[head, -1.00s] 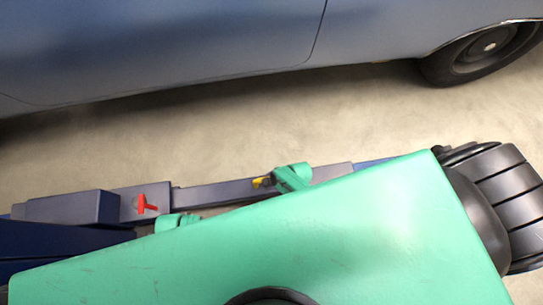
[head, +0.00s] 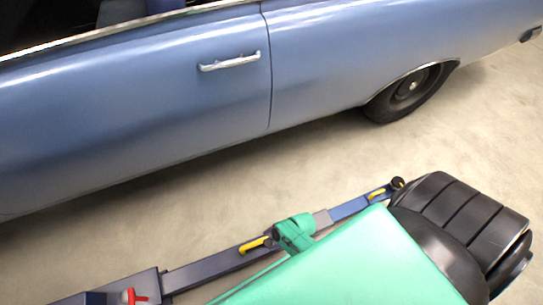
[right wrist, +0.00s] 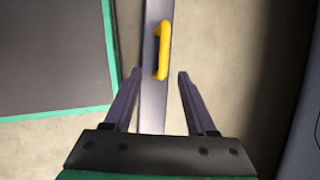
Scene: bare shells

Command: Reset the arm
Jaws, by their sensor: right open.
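My right gripper (right wrist: 158,75) is open in the right wrist view. Nothing is visibly held between its two dark fingers. A grey bar (right wrist: 152,110) shows between and beyond the fingers. A yellow handle (right wrist: 162,48) on the bar lies just past the fingertips in the picture; I cannot tell the distance.
A blue car (head: 180,100) stands across the back, with a wheel (head: 408,92). A low bar (head: 215,266) with a yellow handle (head: 254,245) and a red handle (head: 132,297) lies in front. Bare floor (head: 290,175) separates them. A dark panel (right wrist: 50,60) has green edges.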

